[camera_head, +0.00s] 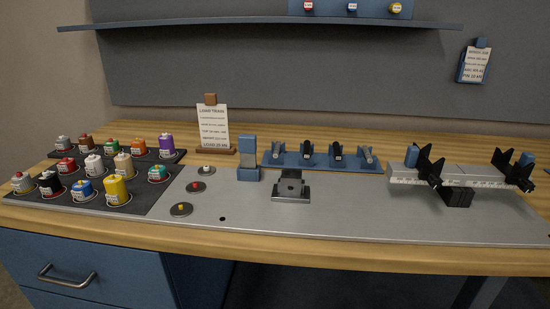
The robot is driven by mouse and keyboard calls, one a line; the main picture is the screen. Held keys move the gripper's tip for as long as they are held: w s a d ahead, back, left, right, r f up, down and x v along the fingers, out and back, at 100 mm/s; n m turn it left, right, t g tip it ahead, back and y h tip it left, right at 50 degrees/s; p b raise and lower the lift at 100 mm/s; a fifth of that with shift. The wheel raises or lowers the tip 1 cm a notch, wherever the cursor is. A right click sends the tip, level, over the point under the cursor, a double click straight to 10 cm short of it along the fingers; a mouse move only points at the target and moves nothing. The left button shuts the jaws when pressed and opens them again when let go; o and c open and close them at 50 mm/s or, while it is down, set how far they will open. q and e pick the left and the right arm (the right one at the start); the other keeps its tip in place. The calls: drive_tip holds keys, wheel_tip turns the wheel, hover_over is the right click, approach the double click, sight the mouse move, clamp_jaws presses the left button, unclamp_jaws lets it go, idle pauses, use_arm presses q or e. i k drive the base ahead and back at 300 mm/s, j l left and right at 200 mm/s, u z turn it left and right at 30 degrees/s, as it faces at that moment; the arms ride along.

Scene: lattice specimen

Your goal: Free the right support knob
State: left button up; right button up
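A pale rail with a printed scale (470,183) stands on a black block (457,196) at the right of the metal plate. A small dark part that looks like the right support knob (526,186) sits low at the front of the right support. It is too small to tell if it is tight or loose. Neither of my grippers shows in this view.
Several coloured jars (117,188) stand on dark trays at the left. The metal plate's (340,220) front is clear. A shelf (270,24) hangs above.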

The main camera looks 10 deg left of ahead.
sight(526, 187)
drive_tip(key=z, duration=1.25)
